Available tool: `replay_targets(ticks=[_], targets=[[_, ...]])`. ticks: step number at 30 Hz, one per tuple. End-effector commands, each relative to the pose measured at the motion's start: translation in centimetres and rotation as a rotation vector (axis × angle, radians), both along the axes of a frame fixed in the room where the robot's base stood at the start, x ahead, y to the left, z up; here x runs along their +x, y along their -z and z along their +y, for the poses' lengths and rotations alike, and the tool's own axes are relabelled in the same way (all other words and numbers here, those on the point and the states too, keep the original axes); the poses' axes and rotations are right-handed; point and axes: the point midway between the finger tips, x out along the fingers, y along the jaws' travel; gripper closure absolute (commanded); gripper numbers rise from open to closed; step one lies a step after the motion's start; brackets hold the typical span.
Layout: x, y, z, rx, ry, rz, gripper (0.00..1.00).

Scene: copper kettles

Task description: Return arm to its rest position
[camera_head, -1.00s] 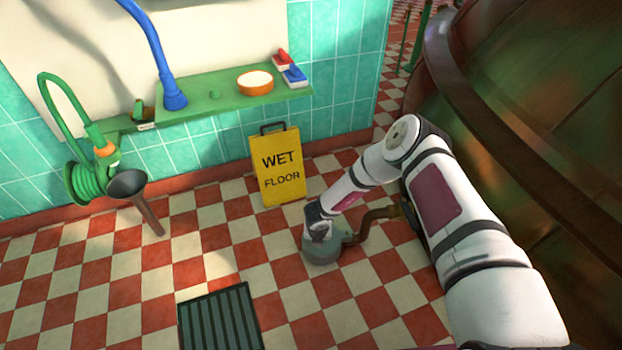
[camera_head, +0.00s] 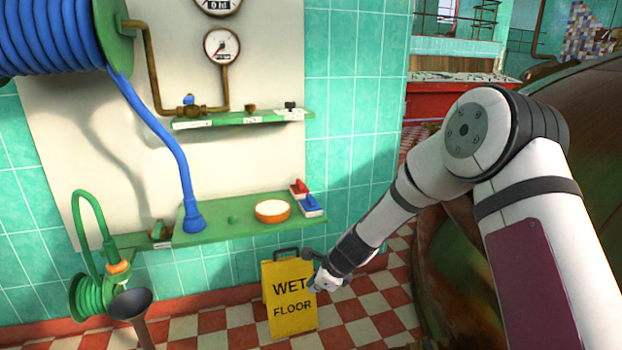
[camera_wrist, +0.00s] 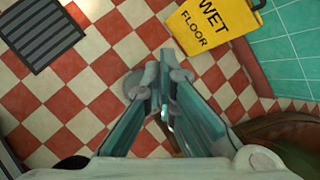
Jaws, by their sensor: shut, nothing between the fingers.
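My gripper (camera_head: 318,284) hangs at the end of my arm in the head view, in front of the right edge of the yellow wet floor sign. In the wrist view my gripper (camera_wrist: 160,72) points down at the checkered floor, with its teal fingers brought together at the tips. It is shut and holds nothing.
The wet floor sign (camera_head: 290,298) stands by the tiled wall. Above it a green shelf (camera_head: 225,222) bears an orange-rimmed bowl (camera_head: 272,210). A large copper vessel (camera_head: 455,275) is at right, behind my arm. A dark floor grate (camera_wrist: 40,32) lies at upper left.

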Motion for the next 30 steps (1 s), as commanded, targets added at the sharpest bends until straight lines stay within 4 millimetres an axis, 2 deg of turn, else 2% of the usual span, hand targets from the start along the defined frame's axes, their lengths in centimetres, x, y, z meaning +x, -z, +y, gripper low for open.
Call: replay_targets(ticks=[1,6,11,15,20,24,30], targets=[[-0.8,-2.6,-0.2,-0.028,-0.081,-0.03,1.0],[-4.6,-9.1,-1.0,-0.126,-0.354,-0.099,1.0],[-9.2,-14.4,-2.3,-0.225,-0.595,-0.145,1.0],[-14.0,-18.2,-4.0,-0.314,-0.794,-0.172,1.0],[-19.9,-21.7,-6.3,-0.41,-1.008,-0.185,1.0],[-25.5,-24.0,-8.5,-0.485,-1.182,-0.184,1.0],[-33.8,-26.0,-11.8,-0.576,-1.416,-0.162,1.0]])
